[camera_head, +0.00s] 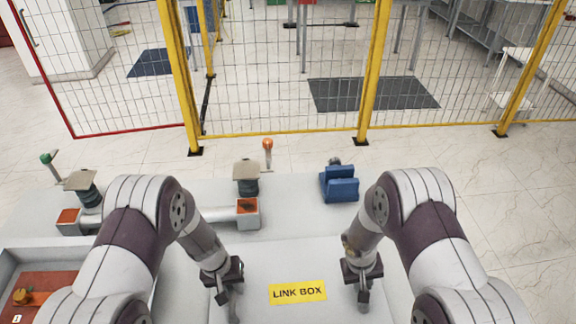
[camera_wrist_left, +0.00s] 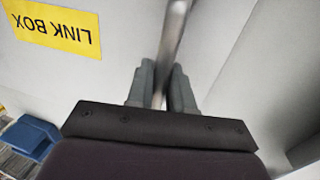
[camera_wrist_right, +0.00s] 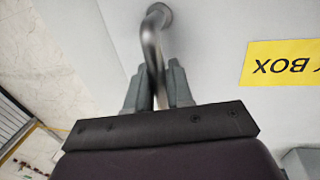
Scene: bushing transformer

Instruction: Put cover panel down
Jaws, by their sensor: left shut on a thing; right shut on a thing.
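The cover panel (camera_head: 285,265) is a pale grey sheet with a yellow LINK BOX label (camera_head: 298,291), between my two arms in the head view. My left gripper (camera_head: 232,298) is shut on a metal handle at the panel's left side; that handle (camera_wrist_left: 176,40) runs between the fingers in the left wrist view. My right gripper (camera_head: 363,294) is shut on the other handle at the right side; it curves into the panel in the right wrist view (camera_wrist_right: 152,38). I cannot tell whether the panel rests on the surface below or is held just above it.
A blue block-like holder (camera_head: 340,185) stands behind the panel. An orange-tipped lever (camera_head: 267,146) and a green-tipped lever (camera_head: 47,159) stand farther left. An open box with a reddish inside (camera_head: 50,284) is at the lower left. A yellow-framed fence (camera_head: 280,130) closes the back.

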